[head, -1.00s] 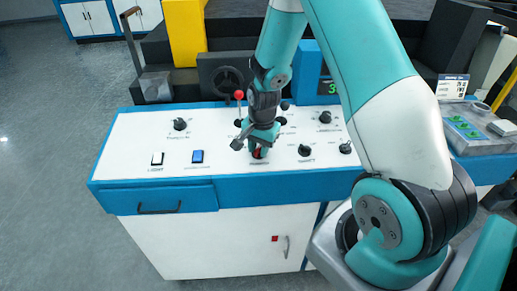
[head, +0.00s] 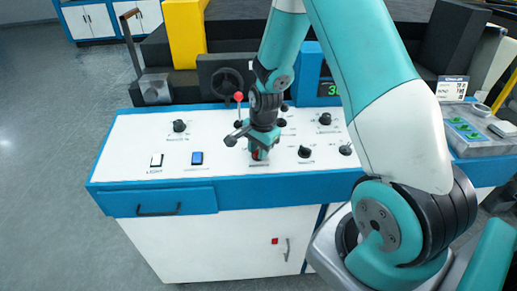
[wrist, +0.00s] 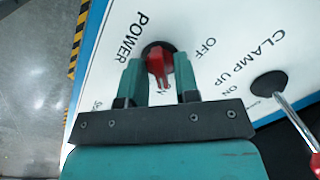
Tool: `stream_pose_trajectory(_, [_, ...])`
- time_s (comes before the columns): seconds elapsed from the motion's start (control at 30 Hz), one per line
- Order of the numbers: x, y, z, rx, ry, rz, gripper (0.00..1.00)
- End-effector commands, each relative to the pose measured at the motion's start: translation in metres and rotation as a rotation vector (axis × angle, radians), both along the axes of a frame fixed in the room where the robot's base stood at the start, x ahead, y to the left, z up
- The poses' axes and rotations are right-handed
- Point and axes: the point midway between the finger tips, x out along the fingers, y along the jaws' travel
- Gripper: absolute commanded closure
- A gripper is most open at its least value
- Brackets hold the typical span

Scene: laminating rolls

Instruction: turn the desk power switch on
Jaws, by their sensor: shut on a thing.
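The power switch is a red knob (wrist: 157,64) on a dark round base, set in the white desk top beside the word POWER. In the wrist view my gripper (wrist: 159,75) has a teal finger on each side of it and is shut on it. The red part points toward the gripper, near a partly hidden label ending in N; the OFF label stands to its right. In the head view my gripper (head: 259,150) reaches down to the switch (head: 259,155), which is mostly hidden there.
A chrome lever (wrist: 296,124) stands close to the right in the wrist view, by the CLAMP UP label; its red ball (head: 238,97) shows in the head view. Black knobs (head: 304,151) and a blue rocker (head: 197,158) share the white desk top (head: 140,140).

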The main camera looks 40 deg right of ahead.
Motion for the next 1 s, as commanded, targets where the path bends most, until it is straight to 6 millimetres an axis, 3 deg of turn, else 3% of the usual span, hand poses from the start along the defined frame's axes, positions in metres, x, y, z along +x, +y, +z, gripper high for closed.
stream_pose_trajectory(0.03, [0.001, -0.001, 0.001, -0.001, -0.004, -0.001, 0.94])
stream_pose_trajectory(0.07, [0.001, -0.001, 0.001, -0.001, -0.004, 0.0, 0.64])
stream_pose_trajectory(0.1, [0.001, -0.001, 0.001, -0.001, -0.003, 0.0, 0.63])
stream_pose_trajectory(0.37, [0.0, 0.0, 0.001, -0.001, -0.002, 0.001, 0.63])
stream_pose_trajectory(0.53, [-0.001, -0.001, 0.017, -0.001, -0.005, 0.001, 0.63])
stream_pose_trajectory(1.0, [-0.015, -0.004, 0.13, -0.002, -0.009, -0.001, 0.63])
